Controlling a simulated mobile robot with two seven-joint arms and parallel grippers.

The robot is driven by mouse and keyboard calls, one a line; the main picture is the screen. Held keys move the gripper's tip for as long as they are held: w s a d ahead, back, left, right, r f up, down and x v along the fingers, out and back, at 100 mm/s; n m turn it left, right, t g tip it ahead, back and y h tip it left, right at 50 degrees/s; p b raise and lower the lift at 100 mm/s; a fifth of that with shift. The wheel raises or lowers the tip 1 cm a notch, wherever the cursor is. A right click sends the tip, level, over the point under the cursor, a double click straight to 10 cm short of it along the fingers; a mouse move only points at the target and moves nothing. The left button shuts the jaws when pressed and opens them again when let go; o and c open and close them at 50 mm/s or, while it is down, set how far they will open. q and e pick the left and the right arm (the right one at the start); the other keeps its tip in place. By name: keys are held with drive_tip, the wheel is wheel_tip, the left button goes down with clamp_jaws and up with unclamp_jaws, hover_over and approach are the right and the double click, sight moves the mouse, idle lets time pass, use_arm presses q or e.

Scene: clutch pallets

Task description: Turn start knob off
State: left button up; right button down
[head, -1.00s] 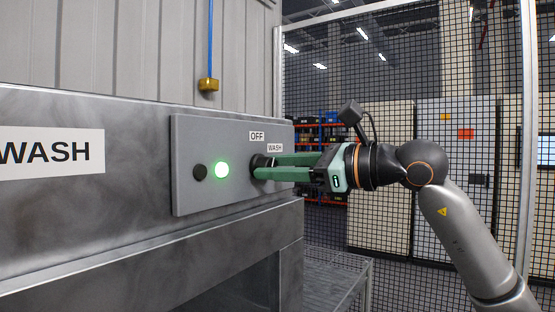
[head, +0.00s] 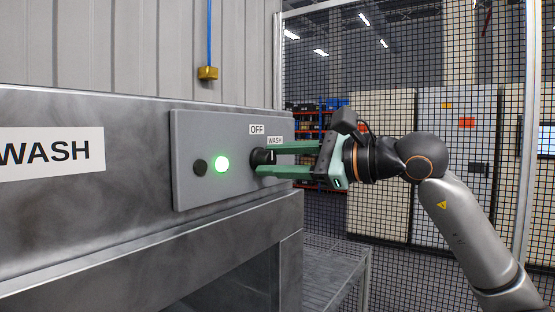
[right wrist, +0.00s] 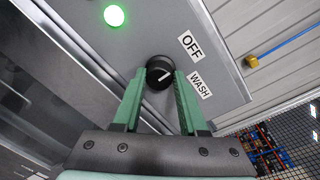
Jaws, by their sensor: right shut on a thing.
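The start knob (head: 258,156) is a round black knob on the grey control panel (head: 185,120), below the OFF label (head: 257,130) and WASH label (head: 275,141). In the right wrist view the knob (right wrist: 158,70) shows a white pointer line aimed toward the side with the labels; I cannot tell exactly which label it marks. My right gripper (head: 266,160) reaches the panel from the right, its green fingers on either side of the knob and shut on it. Its fingertips also show in the right wrist view (right wrist: 160,78). My left gripper is not in view.
A lit green button (head: 222,164) and a small black button (head: 200,167) sit left of the knob. A metal ledge (head: 150,245) runs below the panel. A mesh fence (head: 420,80) stands behind my right arm. A brass piece hangs on a blue cord (head: 208,73).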

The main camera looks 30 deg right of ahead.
drive_tip(key=shift+c, duration=2.2)
unclamp_jaws()
drive_tip(key=b+v, duration=0.3)
drive_tip(key=v, duration=0.9)
drive_tip(key=shift+s+d+b, duration=0.15)
drive_tip(key=shift+s+b, duration=0.1)
drive_tip(key=shift+b, duration=0.05)
